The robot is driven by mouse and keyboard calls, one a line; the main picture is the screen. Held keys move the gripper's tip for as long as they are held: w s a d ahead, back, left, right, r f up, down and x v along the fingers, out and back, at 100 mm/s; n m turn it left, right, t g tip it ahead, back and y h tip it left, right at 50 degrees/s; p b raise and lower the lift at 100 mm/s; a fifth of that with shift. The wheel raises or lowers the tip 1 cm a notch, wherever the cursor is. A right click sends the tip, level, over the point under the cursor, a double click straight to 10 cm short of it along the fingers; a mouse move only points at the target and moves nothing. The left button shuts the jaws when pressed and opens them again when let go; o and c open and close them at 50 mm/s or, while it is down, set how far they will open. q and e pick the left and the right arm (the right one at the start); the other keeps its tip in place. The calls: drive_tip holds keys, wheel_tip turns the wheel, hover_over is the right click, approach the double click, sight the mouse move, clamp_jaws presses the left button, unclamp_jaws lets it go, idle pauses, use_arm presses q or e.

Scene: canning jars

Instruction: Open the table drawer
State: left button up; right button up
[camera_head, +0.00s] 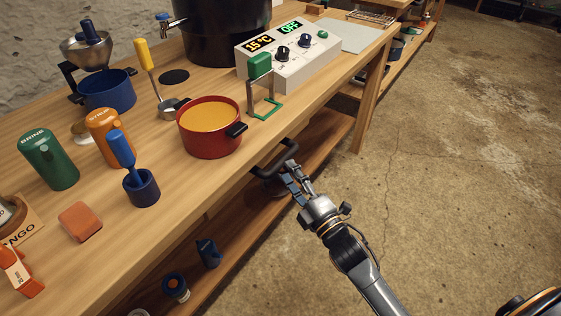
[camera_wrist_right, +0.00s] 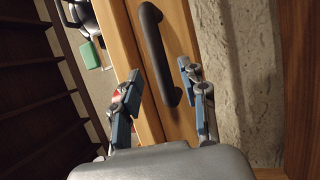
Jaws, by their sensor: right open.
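The table drawer (camera_wrist_right: 182,30) has a wooden front with a dark bar handle (camera_wrist_right: 158,55). In the head view the handle (camera_head: 272,158) juts out from the table's front edge, below the red pot. My right gripper (camera_head: 288,178) is at the handle's near side. In the right wrist view my right gripper (camera_wrist_right: 160,88) is open, with one finger on each side of the handle's lower end. I cannot tell whether the fingers touch it. The drawer looks shut, though the table edge hides most of it in the head view. My left gripper is not in view.
The wooden table (camera_head: 225,185) holds a red pot (camera_head: 210,128), a control box (camera_head: 290,55), a green bottle (camera_head: 48,160) and a blue cup (camera_head: 141,188). A lower shelf (camera_head: 235,235) runs beneath it. The concrete floor (camera_head: 450,150) to the right is clear.

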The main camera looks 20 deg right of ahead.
sight(281, 161)
drive_tip(key=x, duration=0.4)
drive_tip(key=shift+w+a, duration=0.1)
drive_tip(key=shift+w, duration=0.25)
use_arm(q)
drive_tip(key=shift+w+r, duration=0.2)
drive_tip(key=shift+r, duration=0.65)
use_arm(e)
drive_tip(key=shift+w+a+r, duration=0.1)
drive_tip(key=shift+w, duration=0.1)
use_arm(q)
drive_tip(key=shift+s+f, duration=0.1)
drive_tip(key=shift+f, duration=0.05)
use_arm(e)
clamp_jaws()
